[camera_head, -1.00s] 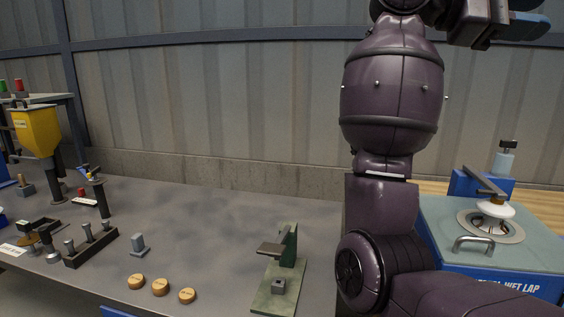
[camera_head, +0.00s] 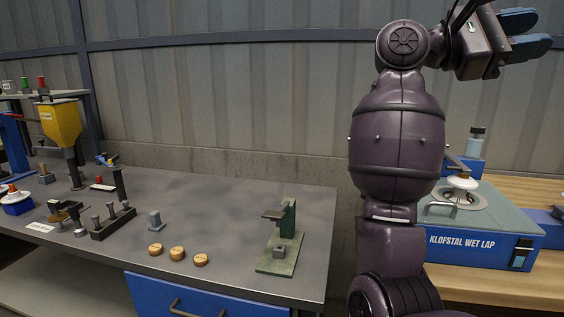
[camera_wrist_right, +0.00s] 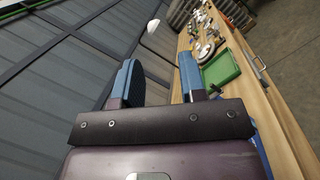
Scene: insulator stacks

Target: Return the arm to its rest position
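My right arm stands upright at the right of the head view, raised in front of the wall. Its gripper (camera_head: 528,35) is at the top right, turned to the right, with two blue fingers. In the right wrist view the gripper (camera_wrist_right: 158,62) shows a clear gap between its fingers, with nothing held. It is high above the wooden bench, apart from any object. My left gripper is in neither view.
The grey bench (camera_head: 240,205) at left carries a green stand (camera_head: 282,245), several round tan discs (camera_head: 177,253) and a yellow hopper (camera_head: 60,125). A blue lapping machine (camera_head: 470,241) stands behind my arm on a wooden bench (camera_head: 490,290). A green tray (camera_wrist_right: 222,68) shows in the wrist view.

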